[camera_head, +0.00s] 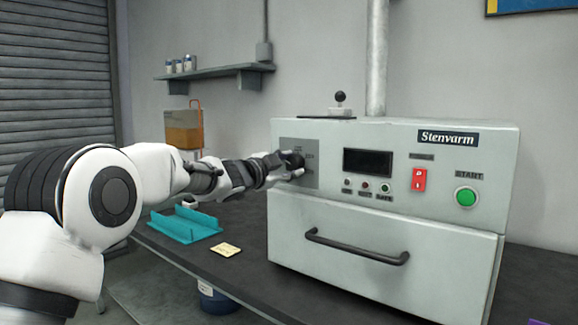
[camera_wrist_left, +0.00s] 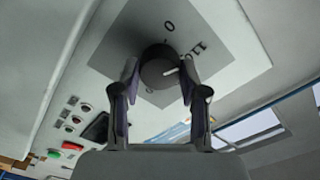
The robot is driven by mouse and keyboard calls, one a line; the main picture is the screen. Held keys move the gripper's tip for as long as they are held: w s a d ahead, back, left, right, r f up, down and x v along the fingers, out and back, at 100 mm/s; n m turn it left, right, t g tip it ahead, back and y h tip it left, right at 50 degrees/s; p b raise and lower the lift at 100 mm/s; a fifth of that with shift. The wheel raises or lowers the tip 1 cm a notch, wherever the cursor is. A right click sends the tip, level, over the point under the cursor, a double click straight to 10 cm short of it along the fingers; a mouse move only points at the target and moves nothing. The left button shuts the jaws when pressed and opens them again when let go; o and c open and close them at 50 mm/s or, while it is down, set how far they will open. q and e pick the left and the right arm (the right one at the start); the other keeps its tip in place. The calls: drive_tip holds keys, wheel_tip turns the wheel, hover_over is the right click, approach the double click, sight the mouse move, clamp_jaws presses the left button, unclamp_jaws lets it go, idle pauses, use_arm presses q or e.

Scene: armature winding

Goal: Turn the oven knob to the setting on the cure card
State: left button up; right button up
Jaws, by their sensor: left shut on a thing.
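The oven (camera_head: 395,190) is a pale grey box marked "Stenvarm" on the dark bench. Its dark round knob (camera_head: 294,160) sits on a grey dial plate (camera_head: 313,150) at the left of the front panel. My left gripper (camera_head: 284,167) is at the knob, shut on it. In the left wrist view the knob (camera_wrist_left: 160,67) is between the two fingers of my left gripper (camera_wrist_left: 158,80). A white pointer mark shows on its right side. A "0" and a "110" are legible on the plate; other markings are partly hidden. A small yellow card (camera_head: 226,249) lies on the bench; its writing is too small to read.
The panel also has a dark display (camera_head: 367,162), a red switch (camera_head: 419,180) and a green start button (camera_head: 466,197). A drawer handle (camera_head: 356,247) sticks out below. A teal tray (camera_head: 184,226) stands on the bench left of the oven.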

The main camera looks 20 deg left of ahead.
use_arm(q)
drive_tip(key=m, duration=0.2)
drive_tip(key=shift+m+b, duration=0.3)
drive_tip(key=shift+m, duration=0.1)
drive_tip(key=m+b, duration=0.1)
drive_tip(key=m, duration=0.2)
drive_tip(key=shift+m, duration=0.3)
drive_tip(key=m+b, duration=0.2)
drive_tip(key=m, duration=0.4)
drive_tip(key=shift+f, duration=0.1)
drive_tip(key=m+b, duration=0.2)
drive_tip(key=m, duration=0.2)
drive_tip(key=m+b, duration=0.1)
drive_tip(key=m, duration=0.2)
drive_tip(key=shift+m, duration=0.3)
drive_tip(key=m+b, duration=0.2)
drive_tip(key=m, duration=0.3)
drive_tip(key=shift+m+b, duration=0.3)
drive_tip(key=shift+m, duration=0.1)
